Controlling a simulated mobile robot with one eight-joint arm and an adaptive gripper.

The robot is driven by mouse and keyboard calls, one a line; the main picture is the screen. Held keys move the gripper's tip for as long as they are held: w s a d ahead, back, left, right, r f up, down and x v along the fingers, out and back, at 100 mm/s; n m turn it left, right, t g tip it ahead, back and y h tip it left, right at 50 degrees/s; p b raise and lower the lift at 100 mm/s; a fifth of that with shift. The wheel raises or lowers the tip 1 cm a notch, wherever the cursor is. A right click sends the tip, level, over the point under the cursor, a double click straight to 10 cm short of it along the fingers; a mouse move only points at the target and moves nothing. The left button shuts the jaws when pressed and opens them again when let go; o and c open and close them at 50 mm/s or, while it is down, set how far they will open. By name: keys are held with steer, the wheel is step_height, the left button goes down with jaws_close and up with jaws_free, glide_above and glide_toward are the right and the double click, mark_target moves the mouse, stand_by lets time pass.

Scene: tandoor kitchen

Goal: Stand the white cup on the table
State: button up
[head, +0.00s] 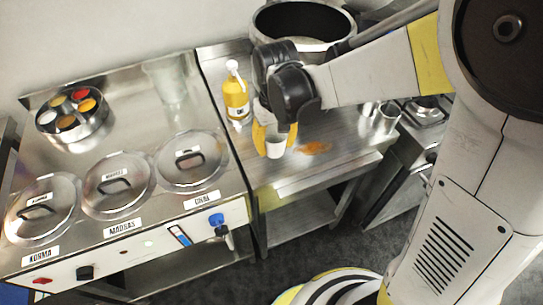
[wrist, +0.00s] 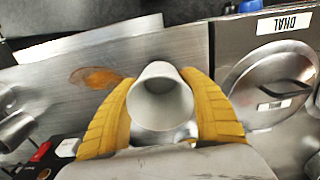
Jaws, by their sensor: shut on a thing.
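The white cup (head: 276,146) is between the yellow fingers of my gripper (head: 274,139), over the steel table (head: 268,172) near its front left part. In the wrist view the cup (wrist: 160,98) shows its open mouth toward the camera, with both fingers of my gripper (wrist: 161,115) curved against its sides. My gripper is shut on the cup. The cup looks roughly upright in the head view. I cannot tell whether its base touches the table.
A yellow squeeze bottle (head: 236,97) stands just behind left. An orange spill (head: 314,148) lies right of the cup. A large pot (head: 301,24) stands at the back, and metal cups (head: 386,117) at the right. A lidded counter (head: 123,222) adjoins on the left.

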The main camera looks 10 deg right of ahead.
mark_target(271, 162)
steer(key=shift+s+a+f, duration=0.2)
steer(key=shift+a+f, duration=0.25)
steer(key=shift+a, duration=0.05)
step_height(271, 162, down, 4)
steer(key=shift+r+b, duration=0.1)
steer(key=shift+b, duration=0.95)
steer(key=o, duration=1.2)
